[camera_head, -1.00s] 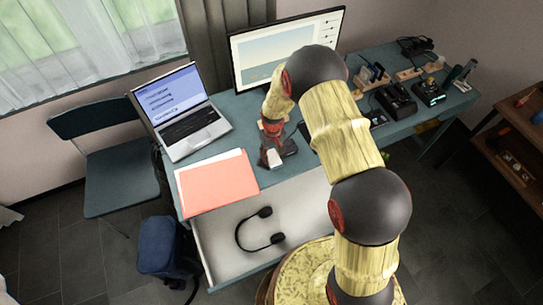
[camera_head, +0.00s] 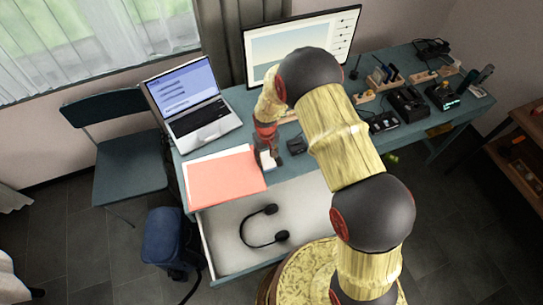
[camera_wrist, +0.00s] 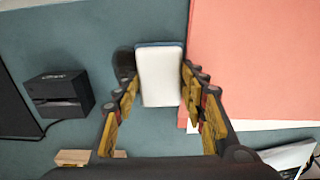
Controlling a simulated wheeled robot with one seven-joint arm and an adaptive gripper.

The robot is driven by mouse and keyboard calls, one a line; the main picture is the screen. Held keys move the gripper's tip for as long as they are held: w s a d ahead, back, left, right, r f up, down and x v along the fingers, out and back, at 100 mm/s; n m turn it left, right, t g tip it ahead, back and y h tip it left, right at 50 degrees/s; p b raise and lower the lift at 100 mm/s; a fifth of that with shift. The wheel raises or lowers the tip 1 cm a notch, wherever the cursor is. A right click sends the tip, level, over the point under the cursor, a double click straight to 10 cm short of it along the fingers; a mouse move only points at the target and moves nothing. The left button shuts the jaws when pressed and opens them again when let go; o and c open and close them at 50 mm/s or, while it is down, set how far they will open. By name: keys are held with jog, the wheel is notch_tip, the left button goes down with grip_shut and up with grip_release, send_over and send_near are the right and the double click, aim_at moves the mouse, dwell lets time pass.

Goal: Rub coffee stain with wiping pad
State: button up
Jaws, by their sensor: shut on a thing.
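The wiping pad (camera_wrist: 160,76), a white block with a blue edge, sits between my gripper's fingers (camera_wrist: 158,88) in the wrist view. My gripper (camera_head: 267,160) is shut on it, low over the teal desk beside the coral folder. The pad also shows as a small white patch in the head view (camera_head: 267,161). A dark patch (camera_wrist: 122,60) shows on the desk just left of the pad, partly behind a finger. I cannot tell whether it is the coffee stain or a shadow. Whether the pad touches the desk is also unclear.
The coral folder (camera_wrist: 250,60) lies close right of the pad. A small black box (camera_wrist: 58,93) stands to the left. A laptop (camera_head: 194,105) and monitor (camera_head: 300,50) stand behind. An open drawer (camera_head: 225,240) holding a headset (camera_head: 262,226) juts out in front.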

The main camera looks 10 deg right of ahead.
jog(key=shift+s+a, duration=0.1)
jog(key=shift+a, duration=0.35)
jog(key=shift+r+p, duration=1.65)
jog(key=shift+r, duration=1.35)
jog(key=shift+r, duration=0.1)
notch_tip(320, 180, up, 3)
jog(key=shift+f+p, duration=0.1)
jog(key=shift+p, duration=0.7)
jog(key=shift+f, duration=0.1)
jog(key=shift+f+b, duration=2.35)
jog(key=shift+f, duration=1.15)
